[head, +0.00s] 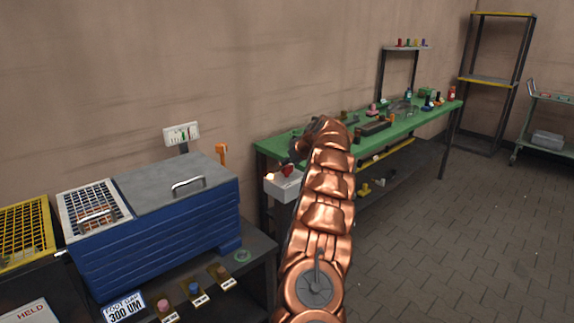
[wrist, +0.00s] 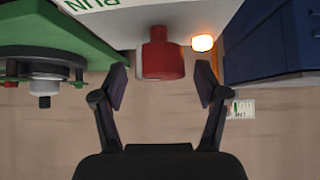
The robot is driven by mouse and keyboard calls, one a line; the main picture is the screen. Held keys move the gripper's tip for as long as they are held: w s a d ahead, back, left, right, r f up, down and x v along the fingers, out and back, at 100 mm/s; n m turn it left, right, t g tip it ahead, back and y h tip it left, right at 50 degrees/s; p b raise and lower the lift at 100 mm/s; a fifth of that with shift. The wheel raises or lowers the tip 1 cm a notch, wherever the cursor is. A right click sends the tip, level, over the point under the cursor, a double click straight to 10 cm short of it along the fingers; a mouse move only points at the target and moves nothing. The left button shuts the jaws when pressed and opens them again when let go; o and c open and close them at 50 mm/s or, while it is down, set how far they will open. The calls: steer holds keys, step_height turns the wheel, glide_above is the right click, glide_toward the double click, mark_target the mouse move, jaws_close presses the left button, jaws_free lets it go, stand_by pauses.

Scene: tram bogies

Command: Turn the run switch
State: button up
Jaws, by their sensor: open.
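The run switch is a red knob (wrist: 162,55) on a white box (wrist: 120,22) with a "RUN" label seen upside down in the wrist view. A lit orange lamp (wrist: 203,43) is beside the knob. In the head view the red knob (head: 288,170) and white box (head: 283,187) stand by the near end of the green bench. My gripper (wrist: 162,82) is open, one finger on each side of the knob, with visible gaps. In the head view my gripper (head: 296,150) is dark, small and partly hidden by my copper arm.
A blue cabinet (head: 165,235) with a grey lid stands left of the white box, and shows close by in the wrist view (wrist: 270,45). The green bench (head: 430,118) holds several small parts. A wall panel (head: 181,133) hangs behind.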

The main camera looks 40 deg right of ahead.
steer(key=shift+w+f, duration=0.25)
steer(key=shift+w, duration=0.1)
steer(key=c, duration=1.2)
